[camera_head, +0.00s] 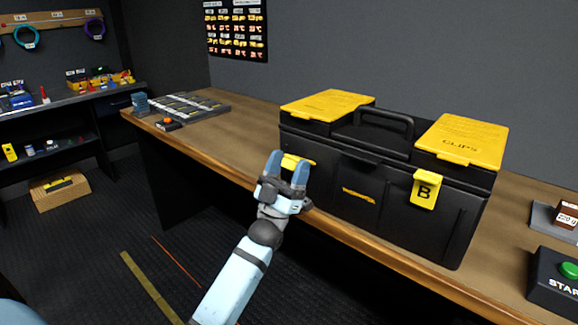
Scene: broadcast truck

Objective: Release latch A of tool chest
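The black tool chest (345,198) stands on the wooden bench, its lid closed and its black handle (386,124) on top. The yellow latch marked B (425,190) hangs on its front at the right. A yellow part (289,161) shows on the left of the front, mostly hidden by my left gripper; no letter is readable, but it is where a matching latch A would sit. My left gripper (288,166) points at it with its two blue fingers apart. I cannot tell whether they touch it. My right gripper is not in view.
The bench (225,155) is clear left of the chest, up to a grey tray (185,105) and a small box with an orange button (168,124). A box with a green button (558,284) stands at right.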

